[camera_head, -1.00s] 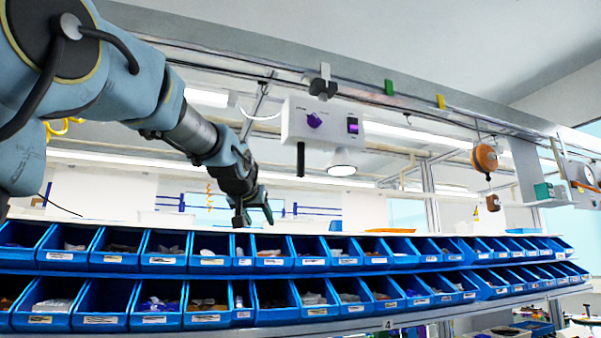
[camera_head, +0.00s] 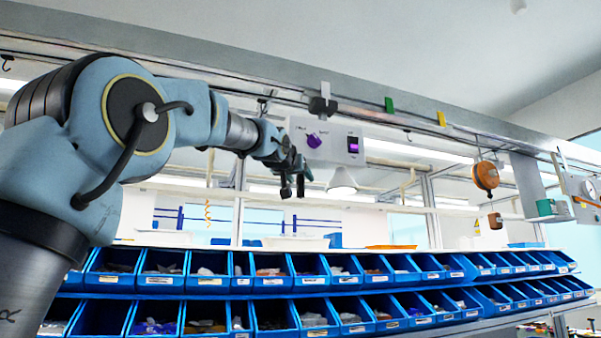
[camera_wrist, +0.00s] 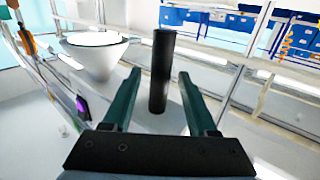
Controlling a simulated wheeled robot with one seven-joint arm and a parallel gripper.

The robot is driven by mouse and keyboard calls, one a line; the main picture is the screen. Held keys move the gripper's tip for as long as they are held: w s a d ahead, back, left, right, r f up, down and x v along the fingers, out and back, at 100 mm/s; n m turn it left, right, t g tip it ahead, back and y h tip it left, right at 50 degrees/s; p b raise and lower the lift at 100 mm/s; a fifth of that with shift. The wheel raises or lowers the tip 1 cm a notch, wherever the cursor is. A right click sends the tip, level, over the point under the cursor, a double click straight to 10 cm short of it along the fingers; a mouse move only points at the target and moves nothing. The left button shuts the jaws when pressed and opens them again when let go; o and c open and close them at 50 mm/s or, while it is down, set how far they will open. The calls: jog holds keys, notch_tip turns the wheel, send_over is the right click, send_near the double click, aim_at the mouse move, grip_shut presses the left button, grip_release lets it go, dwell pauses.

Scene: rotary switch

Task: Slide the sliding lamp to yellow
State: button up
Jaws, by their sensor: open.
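The sliding lamp is a white box (camera_head: 340,140) with a purple knob, a dark switch and a white conical shade (camera_head: 342,180). It hangs from the overhead rail below a white tag (camera_head: 325,90). A yellow tag (camera_head: 441,119) is farther right on the rail, past a green tag (camera_head: 389,104). My gripper (camera_head: 293,191) is open just below the box's left end. In the wrist view, the lamp's black upright handle (camera_wrist: 162,60) stands between the two open fingers (camera_wrist: 159,75), with visible gaps on both sides. In the head view the gripper hides the handle.
An orange reel (camera_head: 485,176) with a hanging block is at the right, beyond the yellow tag. A shelf with a green cup (camera_head: 545,207) is farther right. Rows of blue bins (camera_head: 270,284) lie below. The rail between the lamp and the yellow tag looks clear.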

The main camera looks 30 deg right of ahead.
jog(key=shift+w+d, duration=0.45)
grip_shut()
dwell(0.3)
dwell(0.9)
